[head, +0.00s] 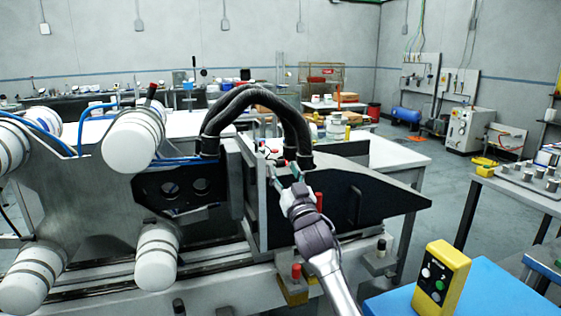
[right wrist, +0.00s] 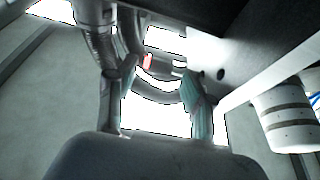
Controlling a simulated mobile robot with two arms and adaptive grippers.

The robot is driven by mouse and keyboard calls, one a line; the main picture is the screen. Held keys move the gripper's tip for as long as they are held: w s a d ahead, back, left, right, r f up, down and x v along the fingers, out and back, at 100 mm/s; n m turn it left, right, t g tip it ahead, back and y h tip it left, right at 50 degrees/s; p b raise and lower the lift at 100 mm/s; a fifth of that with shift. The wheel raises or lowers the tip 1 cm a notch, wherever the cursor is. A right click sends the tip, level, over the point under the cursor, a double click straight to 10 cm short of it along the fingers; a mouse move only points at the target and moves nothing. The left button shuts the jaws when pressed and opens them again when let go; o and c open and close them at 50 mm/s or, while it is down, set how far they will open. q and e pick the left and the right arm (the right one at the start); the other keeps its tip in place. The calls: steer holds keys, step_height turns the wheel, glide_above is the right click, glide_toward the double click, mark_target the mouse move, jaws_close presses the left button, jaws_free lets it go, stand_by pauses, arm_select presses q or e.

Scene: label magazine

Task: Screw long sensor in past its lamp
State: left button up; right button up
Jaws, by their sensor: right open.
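My right gripper (head: 284,170) reaches in from the lower right to the upright plates of the label magazine (head: 256,190). In the right wrist view, its two teal-tipped fingers (right wrist: 158,78) are apart. In the head view the gripper and plates largely hide this spot. My left gripper is not in view.
Thick black hoses (head: 258,92) arch close above my right gripper. White rollers (head: 133,147) stand at left. A dark sloped plate (head: 370,198) extends to the right. A yellow button box (head: 441,278) sits on a blue surface at lower right.

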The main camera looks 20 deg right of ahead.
mark_target(281, 160)
steer(key=shift+x, duration=1.85)
jaws_close()
steer(key=shift+r+p, duration=0.15)
steer(key=shift+p, duration=0.55)
steer(key=g+p, duration=0.6)
steer(key=p, duration=1.4)
steer(key=shift+r+g, duration=0.15)
steer(key=shift+g, duration=0.15)
steer(key=shift+f+g+p, duration=0.35)
steer(key=shift+g+p, duration=0.15)
steer(key=shift+p, duration=0.8)
